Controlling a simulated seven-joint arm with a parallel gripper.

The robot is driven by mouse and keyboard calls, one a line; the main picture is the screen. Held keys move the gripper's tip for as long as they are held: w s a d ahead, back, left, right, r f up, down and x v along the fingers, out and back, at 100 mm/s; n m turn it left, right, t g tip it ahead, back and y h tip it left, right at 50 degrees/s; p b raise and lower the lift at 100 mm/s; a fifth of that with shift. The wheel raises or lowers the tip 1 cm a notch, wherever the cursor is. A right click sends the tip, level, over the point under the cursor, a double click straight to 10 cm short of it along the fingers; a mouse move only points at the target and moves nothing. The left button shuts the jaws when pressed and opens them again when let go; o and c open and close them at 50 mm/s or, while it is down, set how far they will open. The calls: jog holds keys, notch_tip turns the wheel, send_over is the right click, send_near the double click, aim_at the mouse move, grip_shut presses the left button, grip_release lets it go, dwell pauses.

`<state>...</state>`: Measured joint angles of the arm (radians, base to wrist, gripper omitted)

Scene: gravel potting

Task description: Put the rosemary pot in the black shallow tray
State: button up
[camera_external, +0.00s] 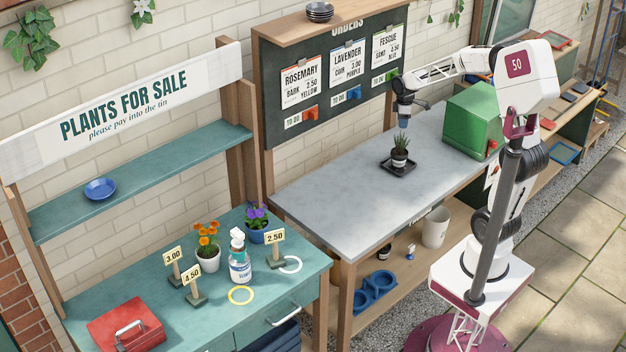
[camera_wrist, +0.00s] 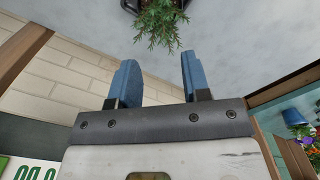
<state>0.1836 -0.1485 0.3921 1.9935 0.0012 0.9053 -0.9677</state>
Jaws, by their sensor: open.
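The rosemary pot (camera_external: 399,159) is a small dark pot with a spiky green plant. It stands upright in the black shallow tray (camera_external: 396,171) on the grey bench top. My gripper (camera_external: 403,124) hangs above the plant, apart from it. In the wrist view my gripper (camera_wrist: 157,75) has its blue fingers spread with nothing between them. The rosemary (camera_wrist: 158,24) shows at the top edge of that view, beyond the fingertips. The pot is mostly cut off there.
A green box (camera_external: 472,118) stands on the bench right of the tray. The order board (camera_external: 340,75) is on the wall behind. The grey bench top (camera_external: 330,205) is clear to the left. A teal table (camera_external: 210,320) with flower pots and a spray bottle (camera_external: 239,260) is farther left.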

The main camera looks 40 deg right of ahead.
jog(key=s+a+r+m+t, duration=0.1)
jog(key=s+a+r+m, duration=0.2)
jog(key=s, duration=0.6)
jog(key=s+a+r+m, duration=0.3)
jog(key=s+a, duration=0.1)
jog(key=s, duration=0.6)
jog(key=s+a+r+m+t, duration=0.1)
jog(key=s+a+r+m, duration=0.2)
jog(key=s, duration=0.7)
jog(key=shift+s+a+t, duration=0.25)
jog(key=shift+t, duration=0.05)
